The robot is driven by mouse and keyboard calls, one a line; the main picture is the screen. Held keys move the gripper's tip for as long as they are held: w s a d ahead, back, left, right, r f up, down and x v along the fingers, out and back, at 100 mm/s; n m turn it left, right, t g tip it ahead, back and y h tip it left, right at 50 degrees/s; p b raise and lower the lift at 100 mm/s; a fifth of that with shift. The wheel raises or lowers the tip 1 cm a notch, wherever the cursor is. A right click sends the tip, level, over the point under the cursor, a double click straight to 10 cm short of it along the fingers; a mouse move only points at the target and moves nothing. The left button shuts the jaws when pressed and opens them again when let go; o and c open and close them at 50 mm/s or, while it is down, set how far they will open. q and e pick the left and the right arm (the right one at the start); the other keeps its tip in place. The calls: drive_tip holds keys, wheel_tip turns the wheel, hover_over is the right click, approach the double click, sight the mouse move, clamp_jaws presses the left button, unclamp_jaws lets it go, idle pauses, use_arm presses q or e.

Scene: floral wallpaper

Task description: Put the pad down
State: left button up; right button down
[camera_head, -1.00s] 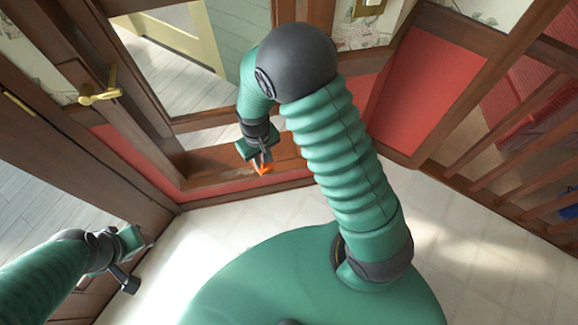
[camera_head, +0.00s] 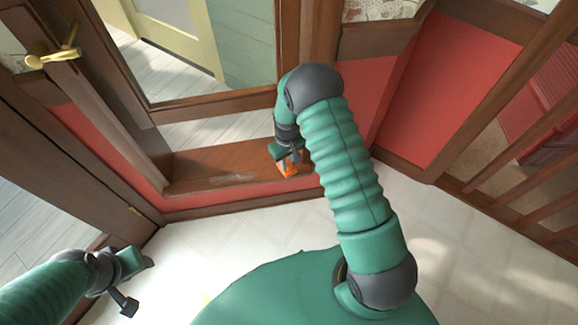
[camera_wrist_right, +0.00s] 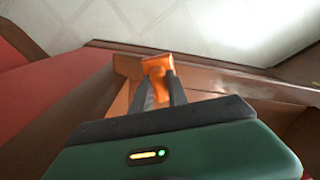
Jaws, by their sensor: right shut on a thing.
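The pad (camera_head: 287,170) is a small orange piece at the tips of my right gripper (camera_head: 285,159), near the right end of a brown wooden ledge (camera_head: 205,172). In the right wrist view, the fingers of my right gripper (camera_wrist_right: 160,88) are shut on the pad (camera_wrist_right: 157,66), which sticks out past the fingertips. I cannot tell if the pad touches the ledge.
The ledge lies below a glass pane in a wooden frame. A door with a brass handle (camera_head: 52,55) is at left. Red panels (camera_head: 440,90) and a wooden railing (camera_head: 515,165) are at right. The pale tiled floor (camera_head: 260,232) is clear.

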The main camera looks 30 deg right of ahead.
sight(289, 163)
drive_tip(key=shift+w+d, duration=0.5)
drive_tip(key=shift+d, duration=0.05)
wheel_tip(289, 163, down, 3)
drive_tip(key=shift+d+f+b, duration=0.1)
drive_tip(key=shift+b, duration=1.1)
drive_tip(key=shift+f, duration=0.3)
drive_tip(key=shift+r, duration=0.15)
drive_tip(key=c, duration=1.3)
unclamp_jaws()
